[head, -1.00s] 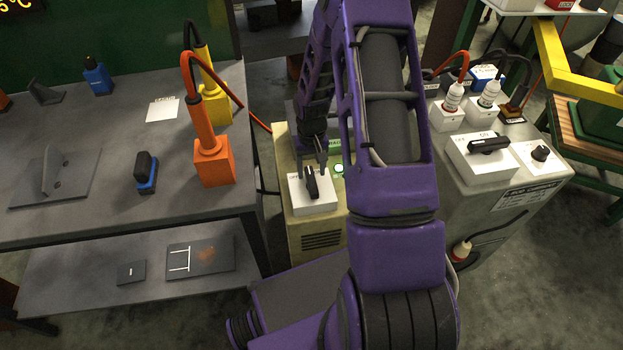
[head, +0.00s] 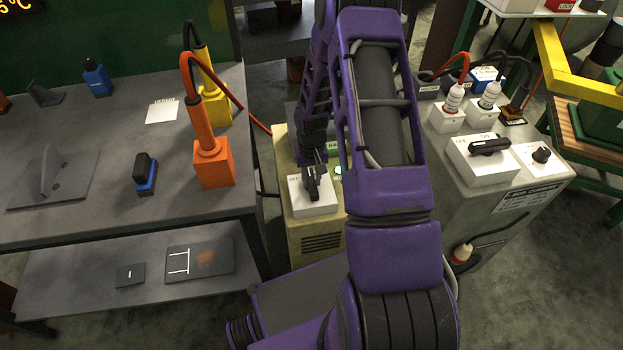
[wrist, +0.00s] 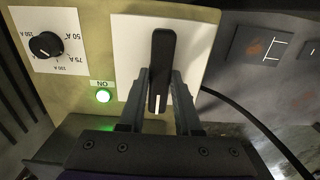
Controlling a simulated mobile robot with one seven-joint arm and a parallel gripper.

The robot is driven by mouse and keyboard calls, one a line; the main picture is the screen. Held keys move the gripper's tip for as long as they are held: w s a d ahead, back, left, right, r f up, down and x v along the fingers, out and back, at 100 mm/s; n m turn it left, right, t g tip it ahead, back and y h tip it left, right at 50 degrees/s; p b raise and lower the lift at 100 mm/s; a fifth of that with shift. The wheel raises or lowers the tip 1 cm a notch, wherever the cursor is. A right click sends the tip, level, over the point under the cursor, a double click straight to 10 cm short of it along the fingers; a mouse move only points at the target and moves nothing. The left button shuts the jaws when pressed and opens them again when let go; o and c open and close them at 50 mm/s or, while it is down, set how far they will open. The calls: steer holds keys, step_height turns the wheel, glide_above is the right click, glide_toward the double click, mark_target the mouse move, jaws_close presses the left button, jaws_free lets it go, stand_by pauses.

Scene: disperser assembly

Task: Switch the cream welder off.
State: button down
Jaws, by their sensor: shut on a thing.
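The cream welder (head: 322,243) stands on the floor in the gap to the right of the grey bench. Its white switch plate (head: 324,207) carries a black handle, and an OFF label shows at the plate's left. My gripper (head: 313,187) is over this plate, shut on the black handle. In the wrist view the black handle (wrist: 163,45) stands between the two fingers of my gripper (wrist: 160,82), roughly upright in the picture. A green lamp (wrist: 103,96) marked ON is lit beside the plate. A black current dial (wrist: 46,45) sits on the same panel.
The grey bench (head: 100,215) at the left holds an orange tool (head: 213,165), a yellow one (head: 213,105) and a blue-black block (head: 146,175). A grey cabinet (head: 490,220) with another black-handled switch (head: 489,147) stands close at the right. My arm blocks part of the gap.

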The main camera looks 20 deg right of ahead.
stand_by(0.4)
steer(key=n, duration=0.8)
steer(key=shift+n, duration=0.3)
steer(key=n+p, duration=0.1)
steer(key=n, duration=0.3)
steer(key=shift+r, duration=0.1)
steer(key=n+p, duration=0.1)
steer(key=n, duration=0.4)
steer(key=shift+n, duration=0.3)
steer(key=c, duration=0.6)
jaws_free()
